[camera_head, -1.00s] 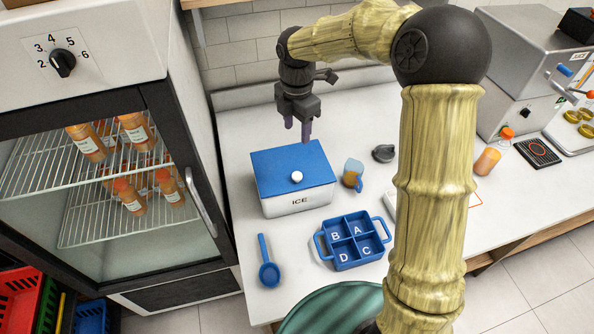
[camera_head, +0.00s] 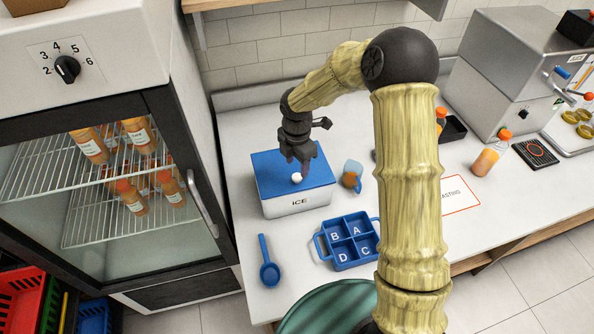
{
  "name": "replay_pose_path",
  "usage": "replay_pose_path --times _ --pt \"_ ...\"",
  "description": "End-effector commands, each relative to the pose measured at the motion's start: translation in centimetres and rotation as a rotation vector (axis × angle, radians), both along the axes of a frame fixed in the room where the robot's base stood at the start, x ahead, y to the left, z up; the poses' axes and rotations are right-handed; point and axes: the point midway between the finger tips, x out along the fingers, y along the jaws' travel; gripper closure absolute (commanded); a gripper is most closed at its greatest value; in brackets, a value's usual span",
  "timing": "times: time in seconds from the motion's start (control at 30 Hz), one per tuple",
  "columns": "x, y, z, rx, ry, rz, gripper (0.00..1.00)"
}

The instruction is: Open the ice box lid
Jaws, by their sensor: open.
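The ice box (camera_head: 288,206) is a white box marked "ICE" on the counter. Its flat blue lid (camera_head: 318,176) is shut on top and has a round white knob (camera_head: 296,178) near the front edge. My gripper (camera_head: 301,172) points down over the lid, with its fingertips close behind or beside the knob. The jaws are open. I cannot tell whether a finger touches the knob. My gripper hides the back middle part of the lid.
A small jug (camera_head: 352,176) stands close to the right of the box. A blue tray (camera_head: 320,247) with lettered compartments and a blue scoop (camera_head: 269,270) lie in front. A glass-door fridge (camera_head: 110,190) stands at left. Bottles (camera_head: 491,153) and a grey machine (camera_head: 500,90) are at right.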

Motion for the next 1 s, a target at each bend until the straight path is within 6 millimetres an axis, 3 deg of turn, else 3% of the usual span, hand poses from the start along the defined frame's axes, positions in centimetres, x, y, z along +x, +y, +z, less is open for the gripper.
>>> replay_pose_path --times 0.1,0.3,0.63,0.9,1.0 --pt "-0.2 0.0 -2.1 -0.002 0.005 0.001 0.50" --pt "-0.1 0.0 -4.3 -0.001 0.002 0.001 0.50" --pt "0.0 0.0 -4.7 -0.001 -0.001 0.000 0.50" --pt "0.0 0.0 -4.7 -0.001 -0.001 0.000 1.00" --pt "0.0 0.0 -4.7 -0.001 0.000 -0.001 1.00"
